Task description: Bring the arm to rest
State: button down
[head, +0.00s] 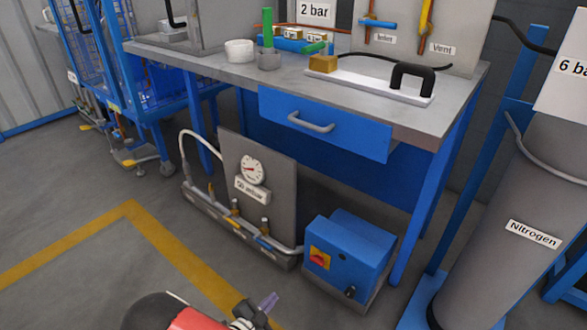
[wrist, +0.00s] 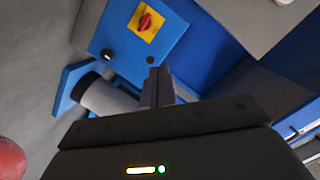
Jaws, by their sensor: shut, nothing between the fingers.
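My gripper (head: 267,301) shows at the bottom edge of the head view, low in front of the workbench, with part of my red and black arm beside it. In the wrist view my gripper (wrist: 158,85) has its two dark fingers together, with nothing between them. The fingers appear apart from everything around them. Most of my arm is out of the frame.
The grey-topped workbench (head: 215,66) has a blue drawer (head: 330,122). Below stand a gauge panel (head: 275,175) and a blue box with a red switch (head: 349,254), also in the wrist view (wrist: 120,32). A nitrogen cylinder (head: 510,190) stands right.

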jog(key=s+d+r+m+g, duration=0.1)
jog(key=d+r+m+g, duration=0.6)
jog(key=r+m, duration=0.65)
jog(key=s+d+r+m+g, duration=0.1)
jog(key=d+r+m+g, duration=0.3)
jog(key=d+r+m, duration=0.95)
jog(key=s+d+r+m+t+y, duration=0.1)
jog(key=s+r+m+y, duration=0.3)
jog(key=m, duration=1.1)
jog(key=s+r+m+t+y, duration=0.2)
jog(key=s+r+m+y, duration=0.2)
jog(key=s+r+m, duration=0.4)
jog(key=s+m, duration=0.2)
jog(key=m, duration=0.5)
jog(key=shift+s+d+t, duration=0.3)
jog(key=shift+s+d, duration=0.05)
jog(key=shift+s, duration=0.05)
